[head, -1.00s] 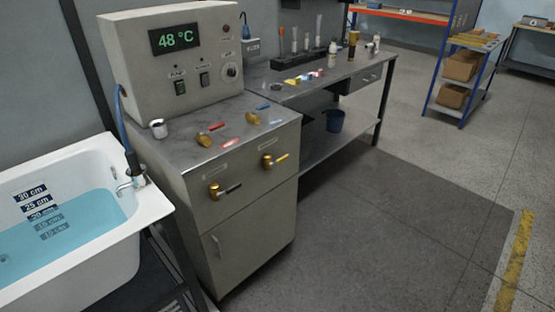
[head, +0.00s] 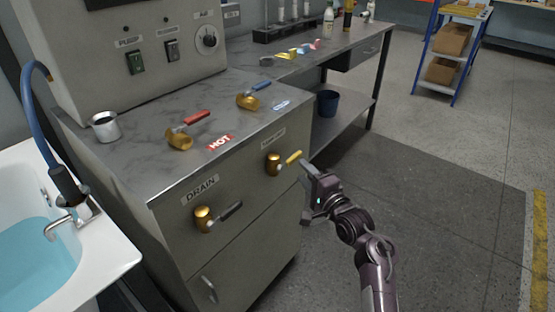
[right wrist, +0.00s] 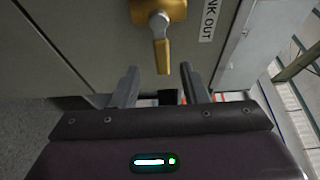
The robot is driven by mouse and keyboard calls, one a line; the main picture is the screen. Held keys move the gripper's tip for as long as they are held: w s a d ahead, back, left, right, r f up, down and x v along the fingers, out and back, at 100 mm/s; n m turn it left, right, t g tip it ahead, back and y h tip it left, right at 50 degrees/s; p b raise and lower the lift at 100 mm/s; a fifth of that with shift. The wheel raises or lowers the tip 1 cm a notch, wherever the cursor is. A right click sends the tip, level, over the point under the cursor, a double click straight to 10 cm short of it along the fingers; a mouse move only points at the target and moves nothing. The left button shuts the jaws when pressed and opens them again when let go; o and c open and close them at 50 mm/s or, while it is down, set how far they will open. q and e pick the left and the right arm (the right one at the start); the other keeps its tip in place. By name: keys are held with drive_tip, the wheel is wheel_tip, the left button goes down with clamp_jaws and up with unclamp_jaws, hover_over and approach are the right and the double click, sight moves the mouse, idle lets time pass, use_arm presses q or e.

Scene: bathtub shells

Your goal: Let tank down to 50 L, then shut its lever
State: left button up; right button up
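The yellow lever (head: 293,157) sits on a brass valve (head: 274,165) at the upper right of the cabinet front. In the right wrist view the yellow lever (right wrist: 162,57) points towards my gripper, beside a label (right wrist: 209,20) partly reading "NK OUT". My right gripper (head: 307,192) is just right of the lever. In the wrist view its two fingers (right wrist: 160,86) are apart, with the lever end in line with the gap; I cannot tell whether they touch it. No tank or litre scale can be made out. My left gripper is not in view.
A black drain lever (head: 231,211) is lower left on the cabinet. Red (head: 197,117) and blue (head: 262,86) levers and a metal cup (head: 104,127) are on its top. The bathtub (head: 95,245) holds blue water at left. Floor right of the cabinet is clear.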

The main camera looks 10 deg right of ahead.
sight(294, 161)
drive_tip(key=shift+w+a+r, duration=0.1)
drive_tip(key=shift+w+a, duration=0.05)
drive_tip(key=shift+w, duration=0.25)
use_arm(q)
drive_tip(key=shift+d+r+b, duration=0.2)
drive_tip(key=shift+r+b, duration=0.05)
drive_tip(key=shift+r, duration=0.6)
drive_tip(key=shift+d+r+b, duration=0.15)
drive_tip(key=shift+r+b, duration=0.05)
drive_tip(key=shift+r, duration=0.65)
use_arm(e)
drive_tip(key=shift+x, duration=3)
clamp_jaws()
